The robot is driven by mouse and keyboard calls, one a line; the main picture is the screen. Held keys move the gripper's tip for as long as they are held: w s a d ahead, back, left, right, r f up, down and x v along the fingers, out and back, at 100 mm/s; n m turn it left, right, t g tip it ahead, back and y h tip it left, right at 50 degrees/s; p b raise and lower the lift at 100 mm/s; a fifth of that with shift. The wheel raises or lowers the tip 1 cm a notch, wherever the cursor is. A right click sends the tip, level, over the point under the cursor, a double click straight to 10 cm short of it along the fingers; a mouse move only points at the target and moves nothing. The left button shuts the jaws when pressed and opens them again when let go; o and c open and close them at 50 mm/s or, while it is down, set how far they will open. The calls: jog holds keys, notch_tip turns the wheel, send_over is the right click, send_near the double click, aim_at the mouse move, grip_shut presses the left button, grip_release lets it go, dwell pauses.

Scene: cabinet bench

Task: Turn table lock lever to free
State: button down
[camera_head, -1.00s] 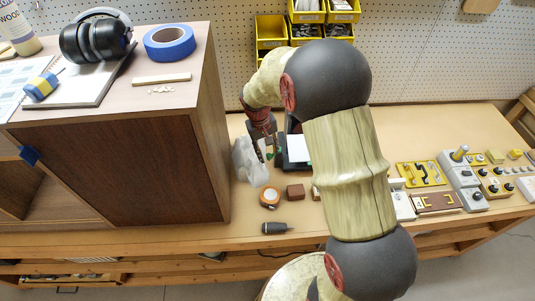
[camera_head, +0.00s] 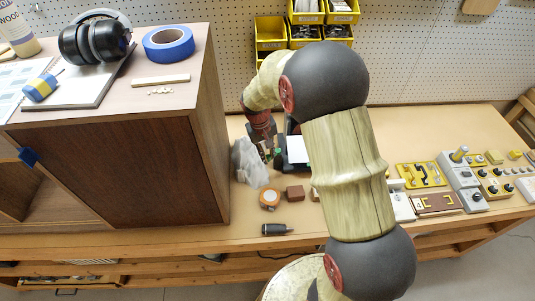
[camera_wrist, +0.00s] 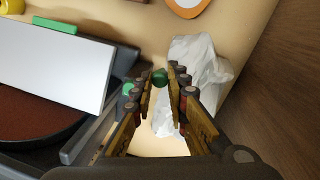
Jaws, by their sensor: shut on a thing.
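The lock lever shows in the wrist view as a green round knob (camera_wrist: 160,77) between my fingertips; its shaft is hidden by the fingers. My gripper (camera_wrist: 162,80) is shut on this knob. In the head view my gripper (camera_head: 270,153) points down beside the left edge of a dark machine with a white plate (camera_head: 297,149). The plate shows large in the wrist view (camera_wrist: 60,65), left of the fingers, above a reddish-brown round table (camera_wrist: 35,115). A second green spot (camera_wrist: 127,88) shows just left of the left finger.
A crumpled whitish object (camera_head: 249,163) stands close left of my gripper, near the wooden cabinet (camera_head: 120,165). An orange-and-white roll (camera_head: 269,197), a brown block (camera_head: 295,193) and a dark tool (camera_head: 276,229) lie in front. My arm covers the bench's middle.

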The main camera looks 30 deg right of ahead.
jog(key=shift+w+a+m+p, duration=0.15)
jog(key=shift+w+m+p, duration=0.3)
jog(key=shift+m, duration=0.55)
jog(key=c, duration=1.8)
grip_release()
jog(key=shift+o, duration=0.3)
notch_tip(320, 180, up, 12)
jog(key=a, duration=0.1)
jog(key=shift+w+a, duration=0.25)
jog(key=shift+a, duration=0.1)
jog(key=shift+f, duration=0.1)
